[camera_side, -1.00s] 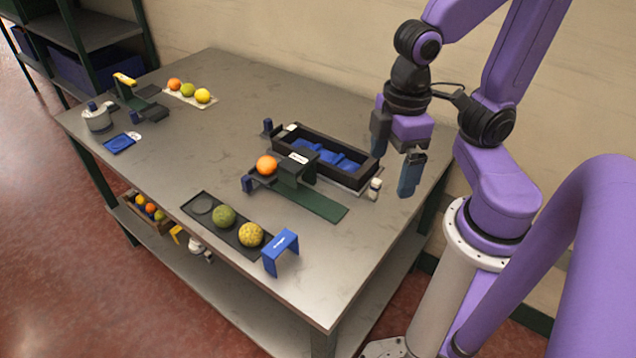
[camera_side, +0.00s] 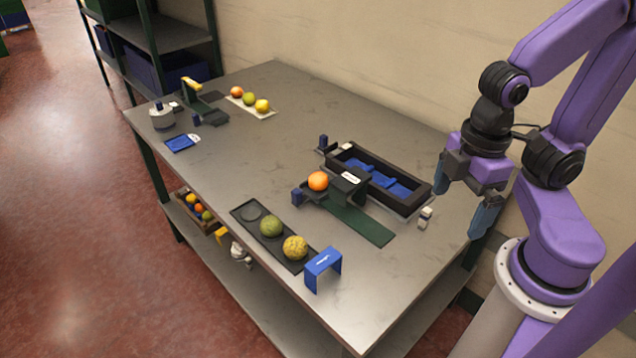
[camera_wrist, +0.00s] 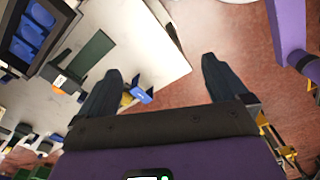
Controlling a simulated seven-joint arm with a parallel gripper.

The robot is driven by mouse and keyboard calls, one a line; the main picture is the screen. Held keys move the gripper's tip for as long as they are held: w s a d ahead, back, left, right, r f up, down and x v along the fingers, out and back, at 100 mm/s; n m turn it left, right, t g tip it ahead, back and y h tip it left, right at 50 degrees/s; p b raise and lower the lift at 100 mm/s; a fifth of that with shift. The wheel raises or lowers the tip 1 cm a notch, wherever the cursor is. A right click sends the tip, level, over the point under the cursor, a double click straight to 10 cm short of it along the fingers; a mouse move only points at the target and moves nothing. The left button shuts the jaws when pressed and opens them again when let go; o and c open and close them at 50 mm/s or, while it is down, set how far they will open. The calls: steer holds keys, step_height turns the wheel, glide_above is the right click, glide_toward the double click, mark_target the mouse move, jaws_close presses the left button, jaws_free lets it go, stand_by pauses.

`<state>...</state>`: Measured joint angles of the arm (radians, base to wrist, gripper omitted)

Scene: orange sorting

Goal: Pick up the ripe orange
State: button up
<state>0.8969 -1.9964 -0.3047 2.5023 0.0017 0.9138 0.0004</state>
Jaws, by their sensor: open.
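A bright orange fruit (camera_side: 318,181) rests at the left end of a dark green stand with a ramp (camera_side: 360,224) on the table, in the side view. A green fruit (camera_side: 271,226) and a bumpy yellow fruit (camera_side: 295,248) sit in a black tray (camera_side: 247,208), whose left round spot is empty. My gripper (camera_side: 466,200) hangs at the table's right side, well apart from the orange. Its fingers are spread and empty, and they also show in the wrist view (camera_wrist: 160,85).
A black crate with blue inserts (camera_side: 424,203) stands behind the ramp. The table's middle (camera_side: 240,150) is clear.

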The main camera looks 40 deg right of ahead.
steer(key=shift+c, duration=1.1)
